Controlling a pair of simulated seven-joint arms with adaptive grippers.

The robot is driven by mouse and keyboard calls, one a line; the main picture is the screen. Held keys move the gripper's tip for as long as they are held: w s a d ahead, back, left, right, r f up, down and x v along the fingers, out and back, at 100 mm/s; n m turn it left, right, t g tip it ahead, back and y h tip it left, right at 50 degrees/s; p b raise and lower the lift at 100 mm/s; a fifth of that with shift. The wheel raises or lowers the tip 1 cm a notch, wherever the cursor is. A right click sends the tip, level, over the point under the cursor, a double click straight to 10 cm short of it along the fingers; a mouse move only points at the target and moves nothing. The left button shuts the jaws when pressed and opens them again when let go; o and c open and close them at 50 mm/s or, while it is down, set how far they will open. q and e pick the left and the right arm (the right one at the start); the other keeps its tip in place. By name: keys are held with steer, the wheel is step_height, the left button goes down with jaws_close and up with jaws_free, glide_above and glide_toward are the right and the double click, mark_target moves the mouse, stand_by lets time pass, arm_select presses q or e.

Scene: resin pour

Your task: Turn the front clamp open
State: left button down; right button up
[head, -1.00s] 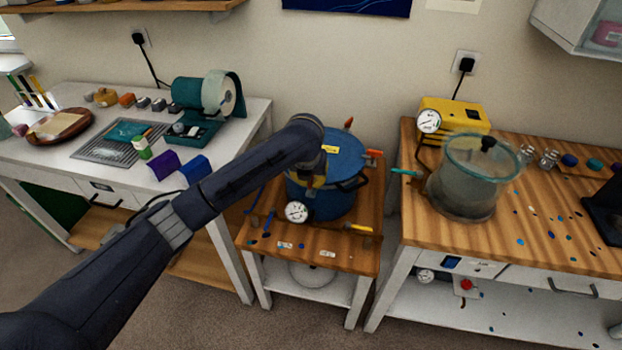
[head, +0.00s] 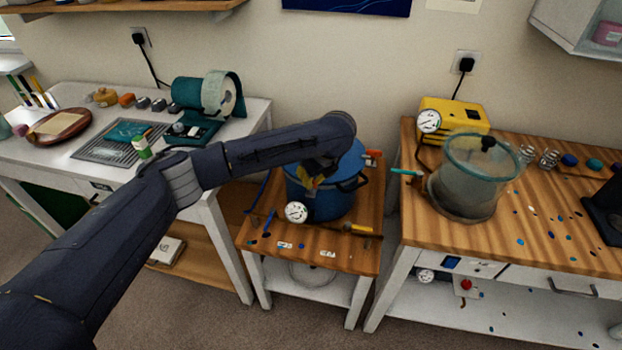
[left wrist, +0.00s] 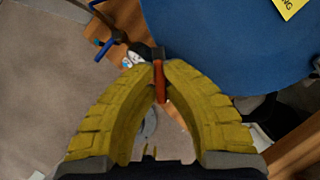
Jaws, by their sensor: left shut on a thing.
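The blue pressure pot (head: 338,205) stands on the small wooden-topped table. Its blue lid (left wrist: 225,45) fills the upper right of the left wrist view. My left gripper (left wrist: 160,68) has yellow fingers, and their tips close on the orange-red handle of the front clamp (left wrist: 161,88) at the lid's edge. The handle points toward the palm between the fingers. In the head view my left gripper (head: 308,184) is at the pot's front, and my arm hides much of the lid and this clamp. Another orange-red clamp (head: 373,154) shows at the pot's right. My right gripper is not in view.
A white pressure gauge (head: 296,212) sits low on the pot's front, close to my gripper. A yellow-handled tool (head: 357,229) lies on the table's front right. A glass chamber (head: 465,180) stands on the right bench. Free floor lies in front of the table.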

arm_select(q)
steer(key=n+g+y, duration=0.1)
steer(key=n, duration=0.3)
steer(key=shift+w+r, duration=0.1)
steer(key=shift+n+g+y, duration=0.3)
steer(key=shift+n+g, duration=0.4)
steer(key=shift+n, duration=1.4)
steer(key=c, duration=1.5)
jaws_free()
steer(key=v, duration=1.1)
steer(key=shift+d+r, duration=0.15)
steer(key=shift+r, duration=0.25)
